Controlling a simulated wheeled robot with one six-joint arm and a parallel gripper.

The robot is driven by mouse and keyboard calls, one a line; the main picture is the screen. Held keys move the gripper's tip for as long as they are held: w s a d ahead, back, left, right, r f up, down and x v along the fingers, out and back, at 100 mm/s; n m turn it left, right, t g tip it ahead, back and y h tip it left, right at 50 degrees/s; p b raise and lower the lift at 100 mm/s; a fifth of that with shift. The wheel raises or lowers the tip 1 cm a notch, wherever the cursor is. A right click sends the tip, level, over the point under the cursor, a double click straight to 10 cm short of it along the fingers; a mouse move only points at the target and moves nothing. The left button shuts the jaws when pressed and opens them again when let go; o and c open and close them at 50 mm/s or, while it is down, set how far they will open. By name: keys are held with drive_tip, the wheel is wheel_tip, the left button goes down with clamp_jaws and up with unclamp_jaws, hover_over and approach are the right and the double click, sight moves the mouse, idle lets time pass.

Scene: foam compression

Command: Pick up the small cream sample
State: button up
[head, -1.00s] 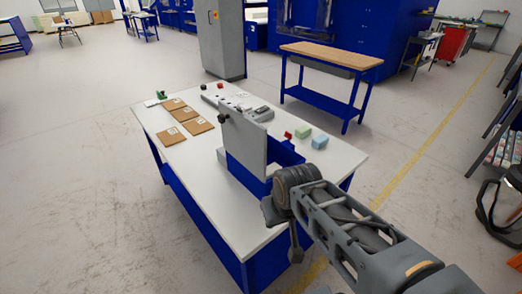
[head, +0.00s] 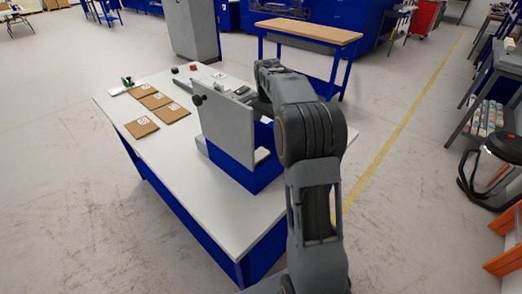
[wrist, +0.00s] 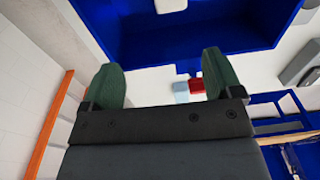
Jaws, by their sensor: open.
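In the wrist view my gripper (wrist: 160,78) shows two dark green fingers, wide apart with nothing between them. The blue open-topped box (wrist: 190,42) is beyond the fingertips. A pale off-white block (wrist: 171,5) shows at the top edge, cut off by the frame. A pale patch (head: 262,154) also shows inside the blue box (head: 240,176) in the head view. I cannot tell whether either is the small cream sample. In the head view my arm hides the fingers and the table's right part.
A grey upright plate (head: 226,120) stands at the box's left side. Several brown cards (head: 157,101) lie at the table's left. In the wrist view a red piece (wrist: 197,85) and a light blue block (wrist: 181,87) lie near the box. The white table's (head: 195,200) near part is clear.

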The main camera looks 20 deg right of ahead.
sight(262, 147)
drive_tip(key=shift+g+y, duration=0.3)
drive_tip(key=f, duration=0.2)
drive_tip(key=w+a+f, duration=0.1)
drive_tip(key=f, duration=0.5)
drive_tip(key=shift+w+a+f, duration=0.2)
drive_tip(key=shift+w+f, duration=0.05)
drive_tip(key=shift+w+d+f, duration=0.1)
drive_tip(key=shift+w+f, duration=0.1)
drive_tip(key=shift+f, duration=1.45)
drive_tip(key=shift+w+d+f, duration=0.1)
drive_tip(key=shift+w+f, duration=0.05)
drive_tip(key=shift+f, duration=1.45)
drive_tip(key=shift+a, duration=0.1)
drive_tip(key=c, duration=1)
